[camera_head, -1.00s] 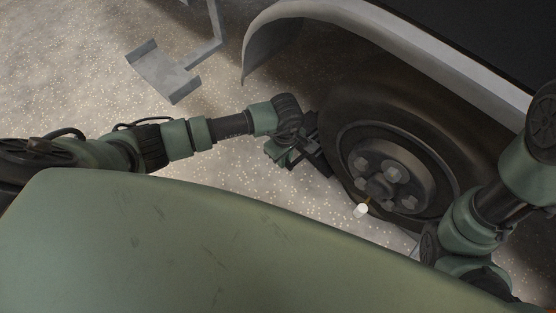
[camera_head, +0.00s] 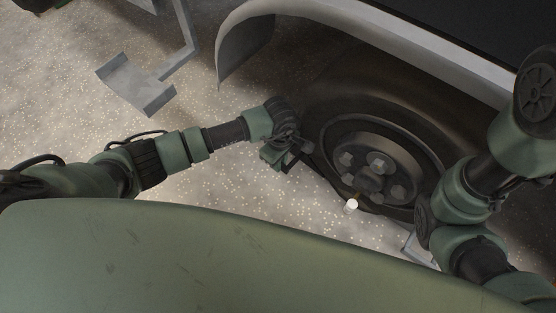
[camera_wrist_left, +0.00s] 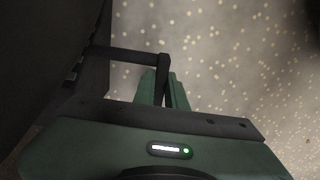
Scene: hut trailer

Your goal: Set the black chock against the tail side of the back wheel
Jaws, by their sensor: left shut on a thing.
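The back wheel (camera_head: 421,152), a black tyre with a dark studded hub, stands under the pale fender at right of centre in the head view. My left gripper (camera_head: 281,151) is low beside the wheel's left side. It is shut on the black chock (camera_head: 299,153), which lies between gripper and tyre, mostly hidden. In the left wrist view the green fingers (camera_wrist_left: 163,88) close around the chock's black handle (camera_wrist_left: 130,54). I cannot tell whether the chock touches the tyre or the ground.
A grey metal step (camera_head: 135,86) hangs on a bracket at upper left. The pale fender (camera_head: 380,32) arches over the wheel. A small white-capped piece (camera_head: 351,206) sticks out near the hub. Speckled ground (camera_head: 215,205) is open left of the wheel.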

